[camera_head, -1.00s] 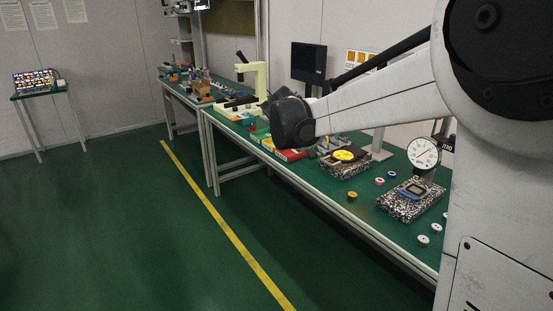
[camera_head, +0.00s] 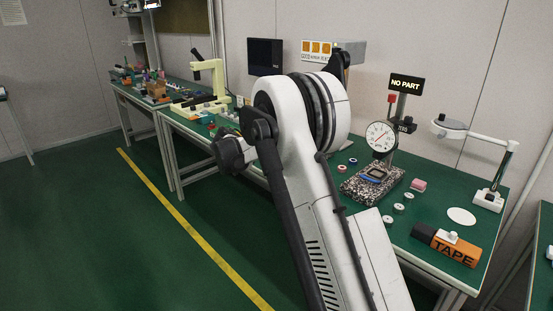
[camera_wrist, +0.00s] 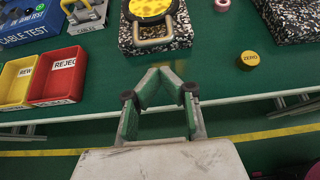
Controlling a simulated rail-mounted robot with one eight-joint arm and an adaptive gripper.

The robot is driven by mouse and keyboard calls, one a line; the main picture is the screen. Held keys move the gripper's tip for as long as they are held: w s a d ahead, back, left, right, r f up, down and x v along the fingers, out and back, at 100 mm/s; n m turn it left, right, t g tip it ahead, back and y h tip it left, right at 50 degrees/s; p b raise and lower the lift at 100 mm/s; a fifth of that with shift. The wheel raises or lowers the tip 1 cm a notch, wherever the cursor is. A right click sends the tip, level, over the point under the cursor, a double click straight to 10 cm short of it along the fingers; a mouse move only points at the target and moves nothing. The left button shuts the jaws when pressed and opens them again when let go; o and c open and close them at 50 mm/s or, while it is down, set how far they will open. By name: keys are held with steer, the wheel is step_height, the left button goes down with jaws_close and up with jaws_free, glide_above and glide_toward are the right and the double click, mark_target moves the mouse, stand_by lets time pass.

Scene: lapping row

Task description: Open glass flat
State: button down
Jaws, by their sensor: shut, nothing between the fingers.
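A round yellow disc (camera_wrist: 150,8) with dark spots sits on a speckled block (camera_wrist: 128,42) at the top of the wrist view. A rounded tan handle or frame (camera_wrist: 153,42) is at its near edge, and its far part is cut off. I cannot tell which part is the glass flat or whether it is hinged. My gripper (camera_wrist: 165,72) is shut and empty, its fingertips together just on the near side of the block and apart from the handle in the picture. In the head view my arm hides the disc and my gripper.
Red (camera_wrist: 58,75) and yellow (camera_wrist: 17,80) bins and a blue cable tester (camera_wrist: 30,18) lie left. A yellow ZERO puck (camera_wrist: 248,60) and pink ring (camera_wrist: 222,5) lie right. A dial gauge (camera_head: 380,137) and TAPE box (camera_head: 447,245) stand farther right. Bench between is bare.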

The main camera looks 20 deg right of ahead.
steer(key=b+x, duration=0.1)
steer(key=x, duration=0.7)
steer(key=shift+w+d+f+b, duration=0.1)
steer(key=shift+d+f+b, duration=0.05)
steer(key=shift+b, duration=0.25)
